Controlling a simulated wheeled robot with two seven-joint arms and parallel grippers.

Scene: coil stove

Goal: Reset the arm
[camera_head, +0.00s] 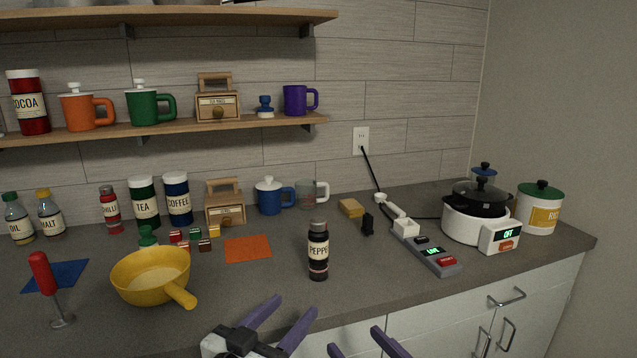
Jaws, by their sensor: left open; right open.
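My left gripper (295,306) is at the bottom middle of the head view, in front of the counter edge. Its two purple fingers are apart, with nothing between them. My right gripper (356,339) is just to its right and lower, cut off by the bottom edge. Its purple fingers are also apart, and nothing shows between them. Neither gripper appears to touch anything on the counter (260,290). The pepper bottle (318,252) stands upright on the counter beyond the grippers.
A yellow pan (150,275) and a red-handled tool (41,273) stand at left. A power strip (428,252), a cooker (470,228) with a black pot, and a rice canister (540,210) are at right. Cabinet handles (507,299) stick out below. The counter's front middle is clear.

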